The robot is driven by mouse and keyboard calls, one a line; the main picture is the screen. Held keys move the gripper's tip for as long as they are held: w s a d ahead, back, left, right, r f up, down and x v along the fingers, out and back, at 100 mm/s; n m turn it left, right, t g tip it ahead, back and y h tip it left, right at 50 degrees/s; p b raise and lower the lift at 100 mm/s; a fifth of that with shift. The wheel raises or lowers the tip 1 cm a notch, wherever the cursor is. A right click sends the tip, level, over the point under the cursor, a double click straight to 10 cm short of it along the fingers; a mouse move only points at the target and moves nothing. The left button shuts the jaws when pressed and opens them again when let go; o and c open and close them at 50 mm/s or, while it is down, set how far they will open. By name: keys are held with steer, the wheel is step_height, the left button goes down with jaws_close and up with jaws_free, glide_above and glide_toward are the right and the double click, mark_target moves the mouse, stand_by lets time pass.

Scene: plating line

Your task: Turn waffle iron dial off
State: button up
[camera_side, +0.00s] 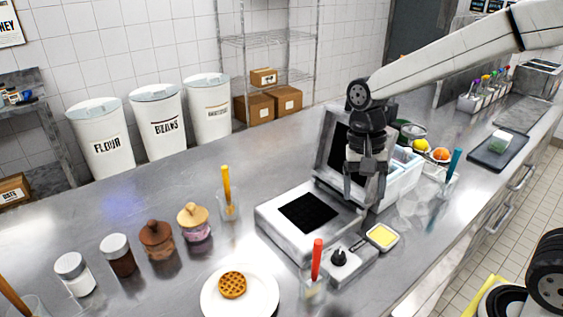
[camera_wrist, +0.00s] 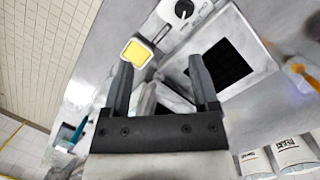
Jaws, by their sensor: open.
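The waffle iron (camera_side: 272,218) stands open on the steel counter, its lid raised behind a dark square plate. Its black dial (camera_side: 339,257) sits on a small grey box at the front corner. In the wrist view the dial (camera_wrist: 184,9) is at the top edge, with a pale mark on it; its exact setting is too small to tell. My gripper (camera_side: 364,200) is open and empty, above the iron's right side near the raised lid. In the wrist view its two fingers (camera_wrist: 163,80) are spread, pointing toward the iron, apart from the dial.
A yellow-filled square dish (camera_side: 382,237) sits right beside the dial box. A cup with a red-handled tool (camera_side: 316,268) stands close in front of the dial. A plate (camera_side: 211,299) with a waffle (camera_side: 232,285) lies front left. White tubs (camera_side: 407,178) stand behind my gripper.

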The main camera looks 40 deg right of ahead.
steer(key=r+m+y, duration=0.1)
steer(key=m+y, duration=0.1)
steer(key=m, duration=0.1)
steer(key=m+t+y, duration=0.1)
steer(key=m+y, duration=0.1)
steer(key=m, duration=0.1)
glide_above(340, 253)
steer(key=d, duration=0.3)
step_height(340, 253, down, 10)
steer(key=shift+w+d+r, duration=0.15)
steer(key=shift+w+r, duration=0.05)
steer(key=shift+w, duration=0.2)
steer(key=shift+f, duration=0.1)
steer(key=shift+x, duration=3.8)
steer(key=shift+d, duration=0.1)
steer(key=shift+h, duration=0.3)
jaws_close()
